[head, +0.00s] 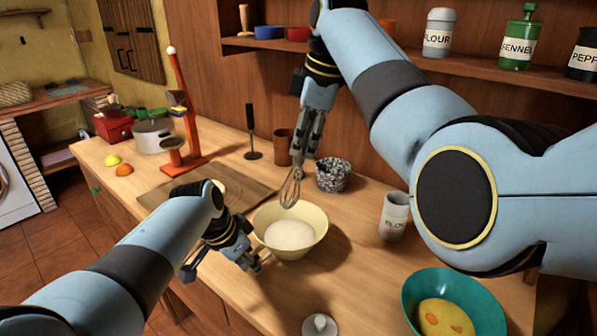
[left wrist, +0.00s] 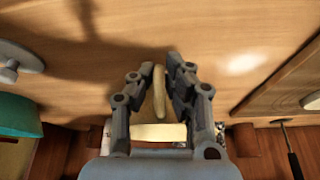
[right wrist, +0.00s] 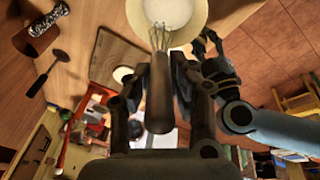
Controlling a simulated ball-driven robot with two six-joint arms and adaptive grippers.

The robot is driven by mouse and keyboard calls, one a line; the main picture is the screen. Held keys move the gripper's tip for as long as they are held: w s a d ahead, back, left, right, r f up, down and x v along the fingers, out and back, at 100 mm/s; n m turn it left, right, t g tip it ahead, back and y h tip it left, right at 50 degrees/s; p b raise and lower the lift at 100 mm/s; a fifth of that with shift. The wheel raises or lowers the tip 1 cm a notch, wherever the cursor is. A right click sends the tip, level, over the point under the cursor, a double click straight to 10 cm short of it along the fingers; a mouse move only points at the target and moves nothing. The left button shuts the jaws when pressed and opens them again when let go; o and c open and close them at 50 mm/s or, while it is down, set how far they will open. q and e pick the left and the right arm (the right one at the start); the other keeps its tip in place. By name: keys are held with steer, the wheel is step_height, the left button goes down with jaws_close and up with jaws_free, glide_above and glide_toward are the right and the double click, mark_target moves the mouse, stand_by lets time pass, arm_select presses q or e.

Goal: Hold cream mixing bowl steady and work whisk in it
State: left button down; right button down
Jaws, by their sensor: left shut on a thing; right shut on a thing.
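The cream mixing bowl (head: 318,232) stands on the wooden counter with a white mixture (head: 289,235) in it. My left gripper (head: 254,262) is shut on the bowl's near left rim; in the left wrist view a cream edge (left wrist: 159,92) lies between its fingers (left wrist: 163,80). My right gripper (head: 301,160) is shut on the handle of the whisk (head: 290,190), which points down with its wires at the bowl's far side. The handle (right wrist: 159,105) shows between the fingers in the right wrist view. Whether the wires touch the mixture is unclear.
A speckled pot (head: 333,175) and a brown cup (head: 284,146) stand behind. A wooden board (head: 160,192) lies left. A small white-knobbed lid (head: 319,326) lies in front.

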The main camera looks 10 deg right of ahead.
stand_by(0.4)
arm_select(q)
steer(key=c, duration=1.3)
jaws_free()
steer(key=shift+o, duration=0.2)
steer(key=shift+a+r, duration=0.1)
steer(key=shift+r, duration=0.3)
steer(key=s+a, duration=0.7)
steer(key=a, duration=0.2)
steer(key=shift+s+a+r, duration=0.15)
steer(key=shift+s+a, duration=0.1)
steer(key=shift+s, duration=0.1)
steer(key=shift+s, duration=0.1)
